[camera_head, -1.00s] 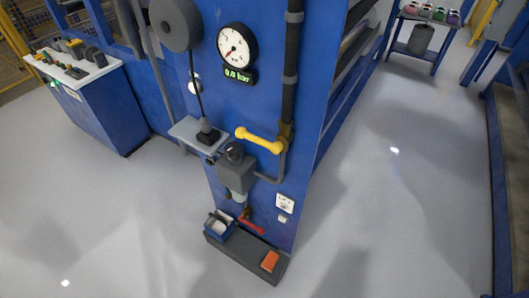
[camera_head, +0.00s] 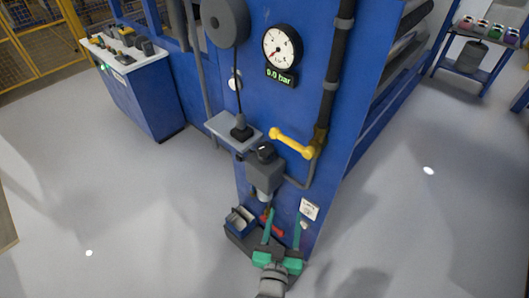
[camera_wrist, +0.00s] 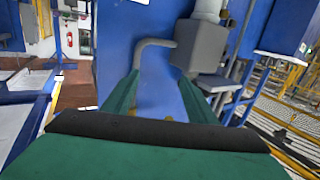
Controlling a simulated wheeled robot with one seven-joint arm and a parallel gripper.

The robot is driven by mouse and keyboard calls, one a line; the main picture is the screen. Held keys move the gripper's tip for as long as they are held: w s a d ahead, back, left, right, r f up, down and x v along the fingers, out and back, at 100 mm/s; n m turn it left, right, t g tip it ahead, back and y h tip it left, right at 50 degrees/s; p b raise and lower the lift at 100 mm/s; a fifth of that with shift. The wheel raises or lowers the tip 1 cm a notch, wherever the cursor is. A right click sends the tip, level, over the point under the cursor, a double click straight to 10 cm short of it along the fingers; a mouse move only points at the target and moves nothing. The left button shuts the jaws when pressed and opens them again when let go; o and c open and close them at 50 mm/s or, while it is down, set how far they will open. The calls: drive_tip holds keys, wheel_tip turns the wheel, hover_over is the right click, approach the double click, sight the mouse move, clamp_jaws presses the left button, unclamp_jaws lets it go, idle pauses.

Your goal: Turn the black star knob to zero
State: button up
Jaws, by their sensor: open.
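The black star knob (camera_head: 264,152) sits on top of the grey regulator box (camera_head: 265,177) on the blue machine column. A round dial gauge (camera_head: 283,46) is above it, and the green display (camera_head: 281,76) under the gauge reads 0.0 bar. My green gripper (camera_head: 284,213) is below and to the right of the regulator box, open and empty, its fingers pointing up. In the wrist view my gripper (camera_wrist: 157,82) has its fingers apart, with a grey box (camera_wrist: 203,45) and bent pipe (camera_wrist: 152,43) beyond them. I cannot make out the knob there.
A yellow handle (camera_head: 292,143) juts out just right of the knob. A small shelf (camera_head: 228,130) is to its left. A red lever (camera_head: 272,225) and blue bin (camera_head: 240,220) are low, near my gripper. Open floor (camera_head: 400,220) lies to the right.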

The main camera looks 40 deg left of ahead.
sight(264, 154)
drive_tip(key=w+a+r+n+y, duration=0.1)
drive_tip(key=w+a+r, duration=0.15)
drive_tip(key=a, duration=0.35)
drive_tip(key=w+a+r+y, duration=0.1)
drive_tip(key=w+a+r, duration=0.1)
drive_tip(key=a+r, duration=0.3)
drive_tip(key=x, duration=0.6)
drive_tip(key=a+f+x, duration=0.1)
drive_tip(key=x, duration=0.2)
drive_tip(key=shift+s+a, duration=0.1)
drive_tip(key=shift+s, duration=0.05)
drive_tip(key=shift+w+a, duration=0.2)
drive_tip(key=shift+w, duration=0.45)
drive_tip(key=shift+s+a, duration=0.1)
drive_tip(key=shift+a, duration=0.05)
drive_tip(key=c, duration=0.8)
